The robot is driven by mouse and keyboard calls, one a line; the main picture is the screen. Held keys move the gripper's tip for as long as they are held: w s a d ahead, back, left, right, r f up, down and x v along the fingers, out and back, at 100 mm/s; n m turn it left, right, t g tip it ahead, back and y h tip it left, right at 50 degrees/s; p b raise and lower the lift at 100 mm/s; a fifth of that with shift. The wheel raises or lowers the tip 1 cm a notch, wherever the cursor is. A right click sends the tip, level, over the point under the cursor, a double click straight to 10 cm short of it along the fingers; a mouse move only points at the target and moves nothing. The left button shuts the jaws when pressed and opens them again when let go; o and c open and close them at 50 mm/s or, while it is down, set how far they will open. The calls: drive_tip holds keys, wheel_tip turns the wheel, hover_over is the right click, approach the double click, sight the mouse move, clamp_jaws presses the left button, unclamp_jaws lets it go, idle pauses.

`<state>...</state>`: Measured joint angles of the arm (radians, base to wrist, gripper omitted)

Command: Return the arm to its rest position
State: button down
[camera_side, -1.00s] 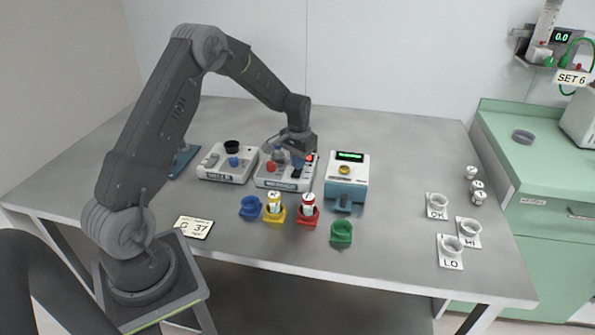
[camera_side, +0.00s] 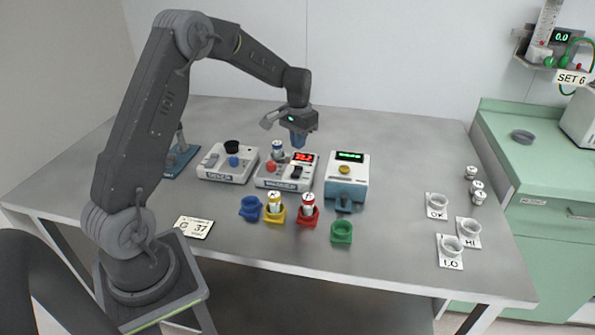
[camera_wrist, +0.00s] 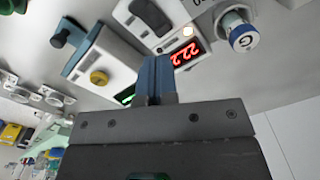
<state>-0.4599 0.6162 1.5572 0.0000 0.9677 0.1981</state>
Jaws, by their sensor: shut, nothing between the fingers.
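My gripper (camera_side: 298,142) hangs above the back of the middle device, its blue fingers together and empty. In the wrist view the gripper's fingers (camera_wrist: 157,80) show side by side with nothing between them. The middle device (camera_side: 268,180) has a lit red display (camera_side: 303,157), which reads about 22.2 in the wrist view (camera_wrist: 188,54). A blue-banded vial (camera_side: 277,149) stands upright at that device's back left, apart from the fingers. It also shows in the wrist view, marked G (camera_wrist: 241,36).
A device with a black knob (camera_side: 228,165) stands left and a blue device with a green display (camera_side: 346,180) right. Blue (camera_side: 250,209), yellow (camera_side: 275,216), red (camera_side: 307,219) and green (camera_side: 341,233) holders stand in front; yellow and red hold vials. Labelled cups (camera_side: 437,205) stand right.

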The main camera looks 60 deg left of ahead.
drive_tip(key=s+d+r+m+t, duration=0.1)
drive_tip(key=s+d+r, duration=0.3)
drive_tip(key=d+r, duration=0.25)
drive_tip(key=s+d+r+t, duration=0.2)
drive_tip(key=s+d+r, duration=0.3)
drive_tip(key=d+r, duration=0.15)
drive_tip(key=s+d+r+m+t, duration=0.1)
drive_tip(key=s+d, duration=0.3)
drive_tip(key=s, duration=0.4)
drive_tip(key=s+d+r+m+t, duration=0.1)
drive_tip(key=s+d, duration=0.4)
drive_tip(key=s, duration=0.3)
drive_tip(key=shift+s+r+t, duration=0.3)
drive_tip(key=shift+r, duration=0.05)
